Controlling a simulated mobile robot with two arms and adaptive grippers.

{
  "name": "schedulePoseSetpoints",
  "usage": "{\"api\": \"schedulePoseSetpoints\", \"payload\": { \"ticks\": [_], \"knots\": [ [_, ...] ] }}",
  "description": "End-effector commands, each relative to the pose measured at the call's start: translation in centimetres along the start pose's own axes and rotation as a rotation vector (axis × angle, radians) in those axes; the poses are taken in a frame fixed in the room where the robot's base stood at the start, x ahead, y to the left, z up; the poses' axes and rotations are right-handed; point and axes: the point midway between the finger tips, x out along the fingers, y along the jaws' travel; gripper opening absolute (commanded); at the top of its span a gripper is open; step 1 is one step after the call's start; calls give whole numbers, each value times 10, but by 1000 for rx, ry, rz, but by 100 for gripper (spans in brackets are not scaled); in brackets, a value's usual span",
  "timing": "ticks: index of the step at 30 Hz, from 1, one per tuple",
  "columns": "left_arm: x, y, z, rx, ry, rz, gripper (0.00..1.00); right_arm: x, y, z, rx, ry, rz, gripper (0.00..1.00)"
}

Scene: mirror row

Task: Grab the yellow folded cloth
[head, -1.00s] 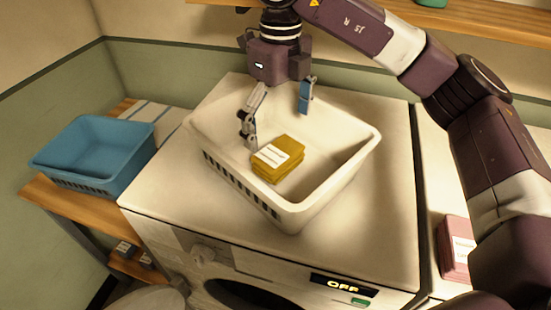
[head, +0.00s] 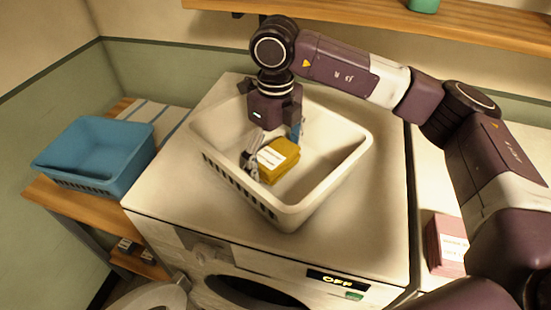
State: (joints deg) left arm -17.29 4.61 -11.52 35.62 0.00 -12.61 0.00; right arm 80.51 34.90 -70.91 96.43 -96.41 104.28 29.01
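The yellow folded cloth (head: 285,166), with a white label on top, is in the white laundry basket (head: 291,216) on top of the washing machine. My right gripper (head: 275,151) reaches down into the basket. One finger is against the cloth's left side and the blue-padded finger is at its far right side, partly hidden by the cloth. The gripper looks shut on the cloth. The cloth is slightly turned; whether it is clear of the basket floor I cannot tell. My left gripper is not in view.
The basket walls surround the cloth. A blue basket (head: 121,178) stands on a wooden table (head: 166,212) at left. A wooden shelf (head: 470,25) runs above. The machine top's right side is clear.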

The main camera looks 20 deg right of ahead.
Motion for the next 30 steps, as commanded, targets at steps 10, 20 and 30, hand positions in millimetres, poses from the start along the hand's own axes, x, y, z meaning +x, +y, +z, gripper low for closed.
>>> {"api": "schedulePoseSetpoints", "payload": {
  "ticks": [10, 20, 30],
  "knots": [
    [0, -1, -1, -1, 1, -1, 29, 0, 0, 0, 1, 0, 0, 54],
    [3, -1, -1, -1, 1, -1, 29, -7, -1, 1, 1, -2, -1, 54],
    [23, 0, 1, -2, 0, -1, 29, -71, 0, 2, 1, -8, -3, 54]
  ]
}}
